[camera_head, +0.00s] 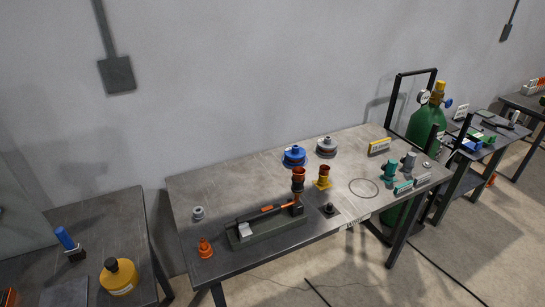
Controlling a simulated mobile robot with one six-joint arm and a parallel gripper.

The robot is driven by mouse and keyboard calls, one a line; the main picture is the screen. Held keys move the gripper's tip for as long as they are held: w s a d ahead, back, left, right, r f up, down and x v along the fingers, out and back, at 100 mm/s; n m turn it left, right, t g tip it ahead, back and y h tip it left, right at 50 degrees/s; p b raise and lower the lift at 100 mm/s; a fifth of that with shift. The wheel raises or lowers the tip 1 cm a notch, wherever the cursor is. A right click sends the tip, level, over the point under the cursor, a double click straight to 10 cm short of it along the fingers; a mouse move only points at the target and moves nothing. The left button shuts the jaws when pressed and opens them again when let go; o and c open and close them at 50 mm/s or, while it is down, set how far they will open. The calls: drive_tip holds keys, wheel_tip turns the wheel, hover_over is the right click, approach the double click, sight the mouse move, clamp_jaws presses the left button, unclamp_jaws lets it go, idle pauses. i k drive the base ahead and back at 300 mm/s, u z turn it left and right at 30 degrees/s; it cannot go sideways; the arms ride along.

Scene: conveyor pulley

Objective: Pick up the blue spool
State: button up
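The blue spool (294,156) sits on the far side of the grey table (225,183), near its back edge. It is round, with a dark knob on top. A similar grey spool (326,147) with a dark reddish band stands just to its right. My gripper is not in the view.
In front of the spool are an orange-and-brown upright part (298,180), a yellow fitting (323,177) and a dark device on a green-grey base (266,231). Teal and grey fittings (391,169) stand at right. A green gas cylinder (427,126) stands beyond the table.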

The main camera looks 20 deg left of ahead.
sight(295, 155)
drive_tip(key=u, duration=0.2)
drive_tip(key=k, duration=0.25)
drive_tip(key=u, duration=2.35)
drive_tip(key=k, duration=0.6)
drive_tip(key=z, duration=0.35)
drive_tip(key=i, duration=1.5)
drive_tip(key=u, duration=0.1)
